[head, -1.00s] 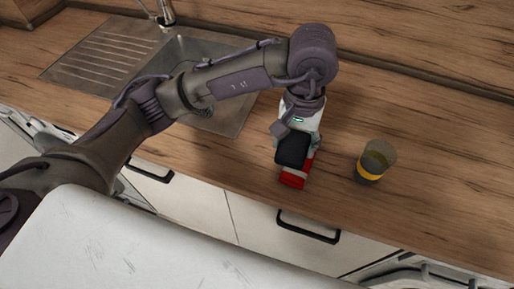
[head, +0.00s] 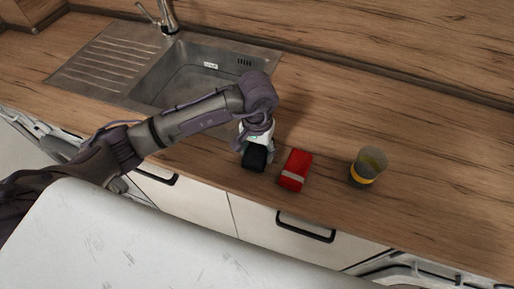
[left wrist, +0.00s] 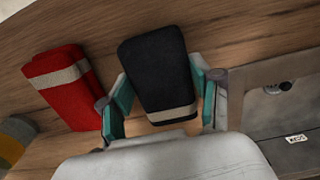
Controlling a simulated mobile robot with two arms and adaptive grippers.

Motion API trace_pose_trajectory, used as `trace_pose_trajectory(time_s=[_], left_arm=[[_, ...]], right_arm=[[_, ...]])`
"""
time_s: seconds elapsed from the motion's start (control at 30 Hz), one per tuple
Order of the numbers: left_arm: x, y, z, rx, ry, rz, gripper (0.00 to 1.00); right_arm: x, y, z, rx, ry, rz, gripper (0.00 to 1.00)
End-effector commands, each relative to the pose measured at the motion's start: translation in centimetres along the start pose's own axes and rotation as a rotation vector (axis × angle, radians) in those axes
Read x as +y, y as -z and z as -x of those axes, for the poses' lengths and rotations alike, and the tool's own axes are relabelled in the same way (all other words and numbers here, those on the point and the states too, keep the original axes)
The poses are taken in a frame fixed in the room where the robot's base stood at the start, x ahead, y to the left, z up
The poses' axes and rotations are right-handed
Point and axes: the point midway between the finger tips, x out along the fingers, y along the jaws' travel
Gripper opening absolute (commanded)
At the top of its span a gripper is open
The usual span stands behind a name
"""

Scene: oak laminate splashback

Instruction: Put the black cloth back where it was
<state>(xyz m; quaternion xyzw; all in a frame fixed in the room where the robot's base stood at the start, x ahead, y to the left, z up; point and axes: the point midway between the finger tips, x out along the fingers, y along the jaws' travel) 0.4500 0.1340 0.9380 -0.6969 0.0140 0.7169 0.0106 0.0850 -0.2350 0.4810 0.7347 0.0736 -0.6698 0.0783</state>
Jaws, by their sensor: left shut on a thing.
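The black cloth (head: 254,159) is a folded dark bundle with a pale band, which shows in the left wrist view (left wrist: 155,68). My left gripper (head: 257,152) is shut on it, with one teal-padded finger on each side in the left wrist view (left wrist: 160,100). The cloth is at the front part of the counter, left of a red cloth. I cannot tell whether it touches the counter. My right gripper is not in view.
A folded red cloth (head: 295,170) with a pale band lies just right of my left gripper. The sink (head: 194,77) is behind and left. The wooden counter (head: 440,190) is clear at the far right.

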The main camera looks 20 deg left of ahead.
Motion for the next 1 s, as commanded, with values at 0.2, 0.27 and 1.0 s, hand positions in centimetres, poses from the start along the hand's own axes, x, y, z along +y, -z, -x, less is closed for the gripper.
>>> trace_pose_trajectory(time_s=[0.2, 0.27, 1.0], left_arm=[[0.0, 0.0, -0.3, 0.001, 0.000, 0.000, 0.29], [0.0, 0.0, -0.2, 0.000, 0.000, 0.000, 0.69], [0.0, 0.2, 3.4, 0.008, 0.000, 0.000, 0.89]], right_arm=[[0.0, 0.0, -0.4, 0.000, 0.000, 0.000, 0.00], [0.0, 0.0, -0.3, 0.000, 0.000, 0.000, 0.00], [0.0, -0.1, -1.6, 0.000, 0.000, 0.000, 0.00]])
